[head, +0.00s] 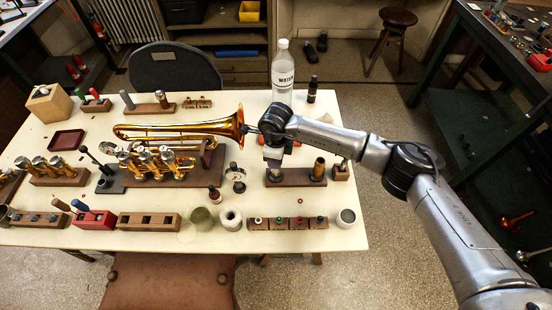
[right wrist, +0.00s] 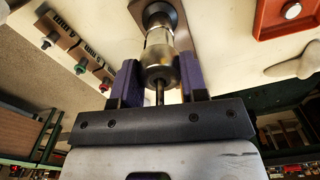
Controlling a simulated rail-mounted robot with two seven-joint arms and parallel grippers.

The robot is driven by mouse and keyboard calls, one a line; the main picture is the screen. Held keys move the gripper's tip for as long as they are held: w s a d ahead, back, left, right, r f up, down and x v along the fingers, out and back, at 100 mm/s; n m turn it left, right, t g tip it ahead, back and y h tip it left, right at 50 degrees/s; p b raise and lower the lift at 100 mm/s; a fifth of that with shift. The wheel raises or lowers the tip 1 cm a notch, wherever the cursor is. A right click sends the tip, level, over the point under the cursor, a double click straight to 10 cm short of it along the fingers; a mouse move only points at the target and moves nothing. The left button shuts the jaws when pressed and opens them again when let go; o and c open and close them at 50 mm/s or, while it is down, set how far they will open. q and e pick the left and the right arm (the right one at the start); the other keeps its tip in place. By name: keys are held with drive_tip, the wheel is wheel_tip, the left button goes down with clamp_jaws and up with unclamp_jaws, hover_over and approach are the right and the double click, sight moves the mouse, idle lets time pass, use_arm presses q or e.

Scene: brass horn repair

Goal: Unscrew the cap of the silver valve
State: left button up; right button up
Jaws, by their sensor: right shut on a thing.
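The silver valve (right wrist: 158,45) stands in the wooden block (head: 295,183), largely hidden by my right gripper in the head view. In the right wrist view its cap (right wrist: 159,73) is the rounded end nearest my gripper, with a thin dark stem (right wrist: 160,95) coming out of it. My right gripper (right wrist: 159,72) has its purple fingers shut on the cap, one on each side. In the head view this gripper (head: 273,156) points down over the left end of the block. My left gripper is not in view.
The brass horn (head: 180,130) lies to the left. A water bottle (head: 283,70) is behind, and small wooden blocks (head: 288,223) are in front.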

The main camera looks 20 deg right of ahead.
drive_tip(key=shift+n, duration=0.4)
drive_tip(key=n+b, duration=0.2)
drive_tip(key=n, duration=0.1)
drive_tip(key=shift+f, duration=0.1)
drive_tip(key=shift+n+b, duration=0.35)
drive_tip(key=shift+n, duration=0.65)
